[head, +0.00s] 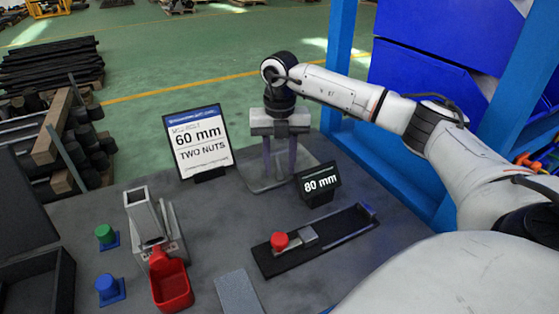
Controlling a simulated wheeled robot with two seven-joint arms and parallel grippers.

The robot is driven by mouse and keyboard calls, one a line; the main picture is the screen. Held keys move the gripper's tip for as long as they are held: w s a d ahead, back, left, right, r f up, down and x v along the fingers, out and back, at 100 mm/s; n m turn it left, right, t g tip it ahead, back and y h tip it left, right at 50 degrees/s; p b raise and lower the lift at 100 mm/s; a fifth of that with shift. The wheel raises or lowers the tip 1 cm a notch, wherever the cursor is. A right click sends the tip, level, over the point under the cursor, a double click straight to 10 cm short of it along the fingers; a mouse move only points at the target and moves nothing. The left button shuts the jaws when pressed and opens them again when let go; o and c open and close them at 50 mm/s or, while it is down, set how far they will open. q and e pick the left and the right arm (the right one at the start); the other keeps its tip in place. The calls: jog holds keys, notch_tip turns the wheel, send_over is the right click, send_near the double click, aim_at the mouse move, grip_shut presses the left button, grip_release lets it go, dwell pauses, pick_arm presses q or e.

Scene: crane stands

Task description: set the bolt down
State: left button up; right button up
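My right gripper (280,172) points straight down at the back of the grey table. Its two fingers are apart with a visible gap, and I see nothing held between them. It is over a shallow grey tray (254,186), behind the small black display. I cannot make out a bolt in this view; the fingers and display hide part of the tray. My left gripper is not in view.
The display (319,185) reads "80 mm". A sign (198,140) reads "60 mm TWO NUTS". A black measuring slide (340,238) with a red knob (279,241) lies in front. A red bin (172,288), green knob (105,234) and blue knob (107,286) are left.

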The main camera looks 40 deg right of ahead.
aim_at(279, 170)
jog(key=shift+r, duration=0.1)
notch_tip(279, 170, up, 12)
dwell(0.6)
jog(key=shift+r, duration=0.1)
